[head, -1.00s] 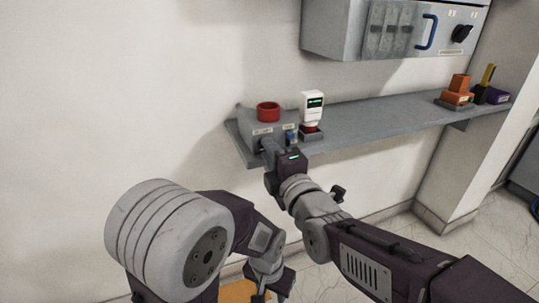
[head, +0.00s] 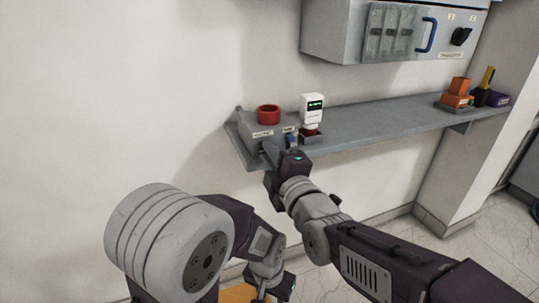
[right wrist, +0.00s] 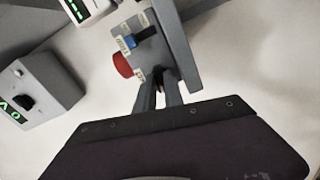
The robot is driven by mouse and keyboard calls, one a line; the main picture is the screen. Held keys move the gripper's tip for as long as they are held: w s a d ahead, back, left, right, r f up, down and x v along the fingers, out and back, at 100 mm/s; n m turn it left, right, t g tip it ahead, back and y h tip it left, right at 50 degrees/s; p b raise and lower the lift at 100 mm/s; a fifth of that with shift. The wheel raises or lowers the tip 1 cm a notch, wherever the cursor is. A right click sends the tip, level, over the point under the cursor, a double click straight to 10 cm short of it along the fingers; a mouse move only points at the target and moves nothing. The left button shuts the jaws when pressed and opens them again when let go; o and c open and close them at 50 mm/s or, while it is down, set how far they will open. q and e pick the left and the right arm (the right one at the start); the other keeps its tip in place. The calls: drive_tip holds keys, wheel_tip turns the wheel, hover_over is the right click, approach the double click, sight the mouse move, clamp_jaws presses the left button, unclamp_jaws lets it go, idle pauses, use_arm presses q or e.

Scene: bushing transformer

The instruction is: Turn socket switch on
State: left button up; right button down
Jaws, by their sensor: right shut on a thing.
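A grey socket box (head: 262,130) with a red ring (head: 268,114) on top sits at the left end of the wall shelf. It also shows in the right wrist view (right wrist: 151,52), with small labels and a blue part (right wrist: 130,43). My right gripper (head: 268,152) is at the box's front face, below the left label. In the right wrist view its fingers (right wrist: 160,94) close together at the box beside a label, shut on the socket switch, which they mostly hide. My left gripper (head: 268,292) is low at the bottom edge, away from the shelf, its jaws unclear.
A white device (head: 312,108) with a green-lit display stands just right of the box on the shelf (head: 375,120). Orange, yellow and purple items (head: 460,92) stand at the far right end. A grey wall cabinet (head: 340,30) hangs above. The shelf's middle is clear.

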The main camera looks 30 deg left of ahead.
drive_tip(key=shift+f+m+b, duration=0.1)
drive_tip(key=shift+m+b, duration=1.5)
drive_tip(key=shift+m, duration=6.2)
drive_tip(key=c, duration=1.7)
unclamp_jaws()
drive_tip(key=shift+s+d, duration=0.1)
